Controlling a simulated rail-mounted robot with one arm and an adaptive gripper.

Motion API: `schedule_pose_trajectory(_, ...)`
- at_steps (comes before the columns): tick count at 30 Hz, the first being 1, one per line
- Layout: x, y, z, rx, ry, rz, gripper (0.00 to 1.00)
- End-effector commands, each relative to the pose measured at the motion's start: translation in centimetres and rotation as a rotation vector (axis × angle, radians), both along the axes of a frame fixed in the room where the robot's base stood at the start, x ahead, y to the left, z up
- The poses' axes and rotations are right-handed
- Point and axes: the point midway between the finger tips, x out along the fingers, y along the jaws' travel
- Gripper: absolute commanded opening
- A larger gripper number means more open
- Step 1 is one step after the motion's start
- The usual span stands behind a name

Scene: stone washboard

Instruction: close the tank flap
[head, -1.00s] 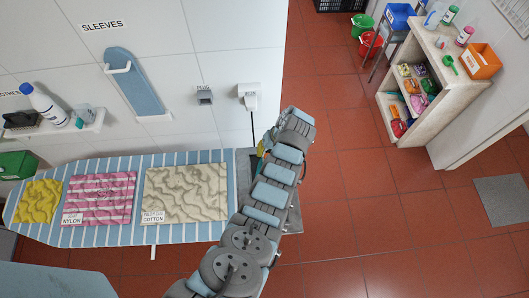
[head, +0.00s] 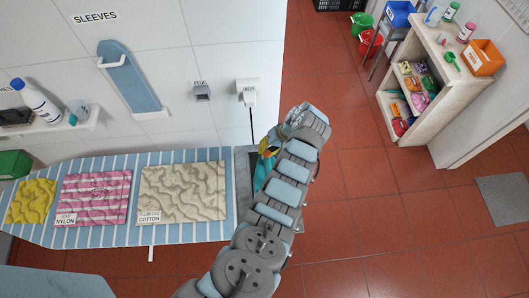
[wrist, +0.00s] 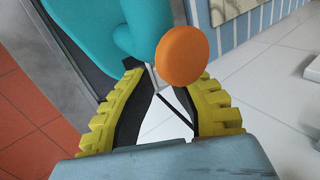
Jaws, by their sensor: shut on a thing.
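A teal iron-like body (wrist: 95,35) with a rounded handle fills the upper left of the wrist view. An orange disc (wrist: 182,55) stands out from it in front of the fingertips; I cannot tell for sure whether this disc is the tank flap. My gripper (wrist: 155,78) has yellow ribbed fingers with dark inner faces. Its tips nearly meet around a small pale piece beside the disc, and the disc partly hides the right tip. In the head view the teal body (head: 263,172) shows just left of my arm, mostly hidden, at the board's right end.
A blue-striped ironing board (head: 193,233) with yellow, pink and beige cloths lies to the left. A plug box (head: 202,92) and a white holder (head: 247,92) hang on the wall. A shelf unit (head: 425,140) stands at right. The red floor between is clear.

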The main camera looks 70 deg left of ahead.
Motion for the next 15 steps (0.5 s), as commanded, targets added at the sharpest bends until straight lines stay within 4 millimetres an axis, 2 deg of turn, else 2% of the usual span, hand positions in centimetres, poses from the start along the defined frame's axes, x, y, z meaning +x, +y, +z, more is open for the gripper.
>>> schedule_pose_trajectory(1, 0.25, -0.04, -0.78, 0.008, 0.019, -0.003, 0.0)
schedule_pose_trajectory(3, 0.31, -0.15, -0.98, 0.017, 0.051, -0.004, 0.0)
schedule_pose_trajectory(15, 0.8, -0.36, -1.35, 0.07, 0.21, -0.001, 0.0)
